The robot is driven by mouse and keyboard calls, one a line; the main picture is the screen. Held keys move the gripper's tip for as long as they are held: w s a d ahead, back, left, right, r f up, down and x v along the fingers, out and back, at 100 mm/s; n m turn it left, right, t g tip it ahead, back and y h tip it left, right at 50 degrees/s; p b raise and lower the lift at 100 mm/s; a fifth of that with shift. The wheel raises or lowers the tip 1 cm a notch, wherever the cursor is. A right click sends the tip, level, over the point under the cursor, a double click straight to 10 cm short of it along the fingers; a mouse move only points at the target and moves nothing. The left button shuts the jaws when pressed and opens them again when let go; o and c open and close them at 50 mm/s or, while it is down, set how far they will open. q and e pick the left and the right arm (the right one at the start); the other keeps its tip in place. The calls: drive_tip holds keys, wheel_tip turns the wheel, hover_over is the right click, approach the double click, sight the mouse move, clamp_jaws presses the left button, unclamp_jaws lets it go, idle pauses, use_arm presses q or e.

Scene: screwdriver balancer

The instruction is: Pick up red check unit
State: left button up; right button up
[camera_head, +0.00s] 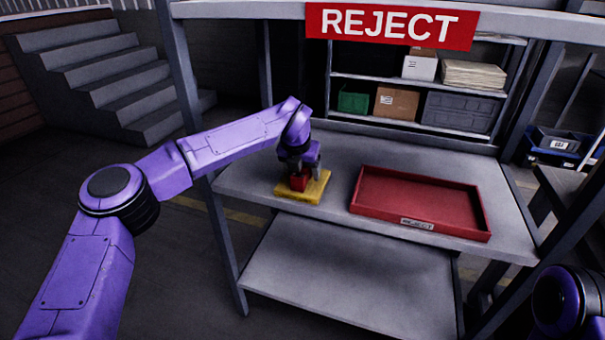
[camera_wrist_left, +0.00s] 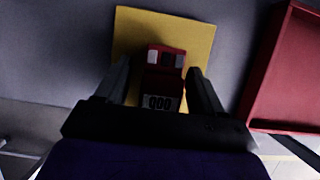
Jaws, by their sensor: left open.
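The red check unit (camera_head: 298,183) sits on a yellow square pad (camera_head: 317,190) on the grey workbench. In the left wrist view the red unit (camera_wrist_left: 166,72) has grey parts on top and a dark panel with light marks, and it lies between my fingers. My left gripper (camera_head: 300,170) points down over the unit. Its two fingers (camera_wrist_left: 163,85) stand open on either side of the unit, with a gap visible on each side. My right gripper is not in view; only a bit of my right arm shows at the lower right corner.
A red tray (camera_head: 357,206) labelled REJECT lies on the bench (camera_head: 238,178) to the right of the pad. A red REJECT sign (camera_head: 390,25) hangs above. Shelves behind hold a green bin (camera_head: 353,102), boxes and a grey crate (camera_head: 460,112). Bare bench lies between pad and tray.

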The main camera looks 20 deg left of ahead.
use_arm(q)
drive_tip(key=c, duration=1.2)
drive_tip(key=shift+o, duration=0.2)
drive_tip(key=shift+r, duration=0.1)
